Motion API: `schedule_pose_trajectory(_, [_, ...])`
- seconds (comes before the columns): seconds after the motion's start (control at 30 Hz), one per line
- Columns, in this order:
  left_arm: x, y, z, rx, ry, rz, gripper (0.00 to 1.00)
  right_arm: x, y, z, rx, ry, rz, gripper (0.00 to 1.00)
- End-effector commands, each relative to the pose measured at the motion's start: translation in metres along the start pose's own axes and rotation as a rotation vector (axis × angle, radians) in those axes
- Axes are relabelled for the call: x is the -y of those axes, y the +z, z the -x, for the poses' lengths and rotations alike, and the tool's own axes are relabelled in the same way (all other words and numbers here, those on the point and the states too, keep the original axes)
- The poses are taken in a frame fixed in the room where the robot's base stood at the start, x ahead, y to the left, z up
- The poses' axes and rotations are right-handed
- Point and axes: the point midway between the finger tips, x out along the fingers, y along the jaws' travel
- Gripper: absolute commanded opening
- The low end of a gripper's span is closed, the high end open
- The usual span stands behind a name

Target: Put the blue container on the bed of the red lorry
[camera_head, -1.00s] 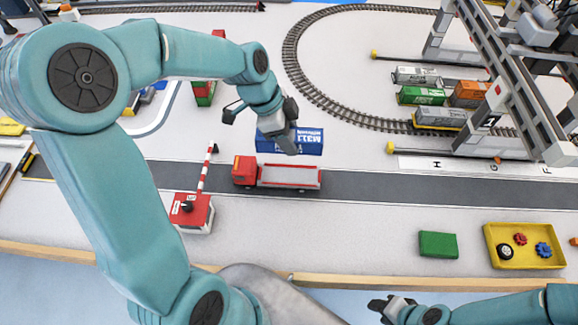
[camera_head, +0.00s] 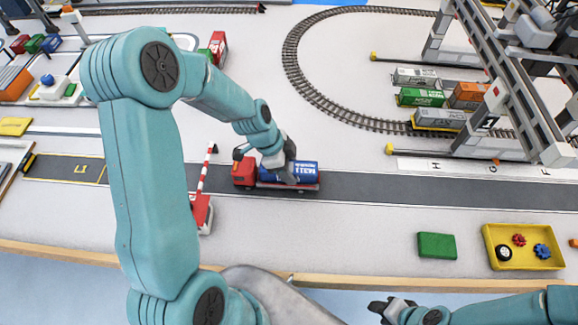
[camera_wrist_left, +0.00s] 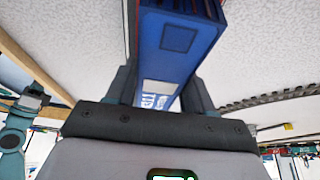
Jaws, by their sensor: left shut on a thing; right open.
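The blue container (camera_head: 307,170) is in the jaws of my left gripper (camera_head: 280,167), over the bed of the red lorry (camera_head: 243,173). It lies lengthwise along the bed, behind the cab, with a strip of the bed showing below it. Whether it touches the bed I cannot tell. In the left wrist view the blue container (camera_wrist_left: 182,45) sits between the two dark fingers, with a bit of red beyond it. My right gripper (camera_head: 391,307) is open and empty at the bottom edge, away from the lorry.
The lorry stands on the grey road (camera_head: 420,190). A red and white barrier (camera_head: 202,175) stands just left of it. A green block (camera_head: 436,246) and a yellow tray (camera_head: 495,262) lie at the lower right. A gantry crane (camera_head: 510,90) spans tracks at the right.

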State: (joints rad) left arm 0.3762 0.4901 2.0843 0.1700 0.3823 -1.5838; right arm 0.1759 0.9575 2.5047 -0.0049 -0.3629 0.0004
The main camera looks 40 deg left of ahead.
Motion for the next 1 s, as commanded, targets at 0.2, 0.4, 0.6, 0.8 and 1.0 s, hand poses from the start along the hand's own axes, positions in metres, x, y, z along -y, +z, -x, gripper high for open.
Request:
schedule_pose_trajectory(0.2, [0.000,0.001,-0.003,0.000,0.001,-0.001,0.65,-0.002,0.000,-0.004,0.000,0.000,0.000,0.43])
schedule_pose_trajectory(0.4, [0.000,0.001,-0.003,0.000,0.001,-0.001,0.78,-0.002,0.000,-0.004,0.000,0.000,0.000,0.43])
schedule_pose_trajectory(0.6, [0.000,-0.001,0.001,0.000,0.001,0.000,0.78,0.000,0.000,0.001,0.000,0.000,0.000,0.43])
schedule_pose_trajectory(0.8, [0.001,-0.002,0.038,0.000,-0.003,0.001,0.78,0.006,0.000,0.017,0.000,0.000,0.000,0.43])
schedule_pose_trajectory(1.0, [0.001,-0.002,0.086,0.000,-0.003,0.002,0.78,0.013,0.001,0.036,0.000,0.000,0.000,0.43])
